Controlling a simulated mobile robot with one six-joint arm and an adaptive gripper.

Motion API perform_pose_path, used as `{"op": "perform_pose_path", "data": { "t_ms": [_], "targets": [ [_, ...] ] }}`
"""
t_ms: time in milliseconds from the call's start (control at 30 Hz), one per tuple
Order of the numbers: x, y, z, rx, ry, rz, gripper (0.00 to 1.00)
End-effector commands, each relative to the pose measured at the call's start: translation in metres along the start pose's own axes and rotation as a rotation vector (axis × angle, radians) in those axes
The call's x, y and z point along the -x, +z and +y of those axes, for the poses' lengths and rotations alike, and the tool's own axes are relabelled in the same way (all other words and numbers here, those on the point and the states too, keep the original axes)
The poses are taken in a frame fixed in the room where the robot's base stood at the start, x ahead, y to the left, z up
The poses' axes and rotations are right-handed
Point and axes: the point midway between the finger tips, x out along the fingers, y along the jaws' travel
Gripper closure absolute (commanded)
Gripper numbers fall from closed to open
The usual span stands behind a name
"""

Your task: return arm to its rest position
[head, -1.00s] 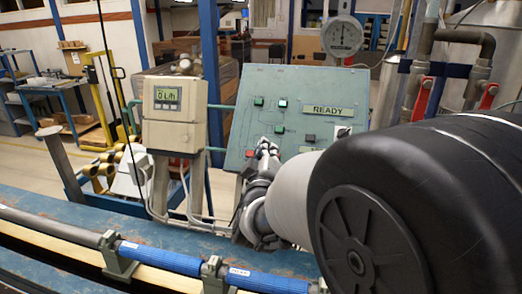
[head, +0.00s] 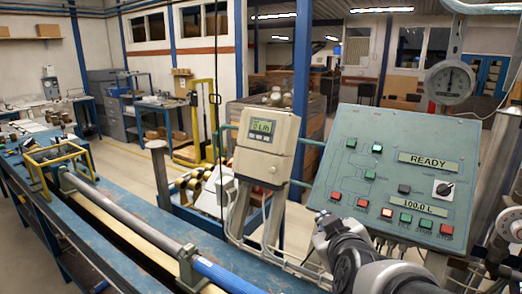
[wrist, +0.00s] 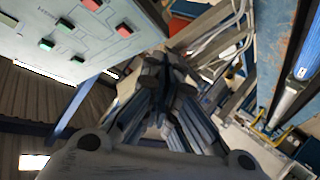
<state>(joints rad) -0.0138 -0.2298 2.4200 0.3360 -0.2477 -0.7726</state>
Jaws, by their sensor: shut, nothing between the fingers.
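My gripper (head: 325,222) is in front of the lower left edge of the green control panel (head: 379,160). It is shut and holds nothing. In the wrist view my gripper (wrist: 163,60) shows its fingers together, with the panel (wrist: 75,30) at the upper left. I cannot tell whether the fingertips touch the panel. My arm runs from the lower right of the head view up to the gripper. The panel displays read READY and 100.0 L.
A grey meter display box (head: 267,145) stands left of the panel, with cables below it. A round dial gauge (head: 450,82) is above the panel. The blue bench with a long pipe (head: 120,215) runs along the left. A yellow frame (head: 58,160) stands on it.

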Motion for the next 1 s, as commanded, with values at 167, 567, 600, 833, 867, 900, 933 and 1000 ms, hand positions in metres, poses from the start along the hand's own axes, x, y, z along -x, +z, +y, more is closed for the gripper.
{"op": "perform_pose_path", "data": {
  "t_ms": [167, 567, 600, 833, 867, 900, 933, 1000],
  "targets": [
    [0.06, 0.035, -0.04, -0.145, -0.186, -0.18, 1.0],
    [0.196, 0.143, -0.073, -0.375, -0.252, -0.68, 1.0],
    [0.202, 0.148, -0.074, -0.386, -0.246, -0.705, 1.0],
    [0.214, 0.158, -0.074, -0.404, -0.234, -0.752, 1.0],
    [0.214, 0.158, -0.074, -0.404, -0.234, -0.752, 1.0],
    [0.214, 0.158, -0.074, -0.403, -0.234, -0.752, 1.0],
    [0.213, 0.158, -0.074, -0.403, -0.235, -0.752, 1.0],
    [0.213, 0.158, -0.074, -0.403, -0.235, -0.751, 1.0]
  ]
}}
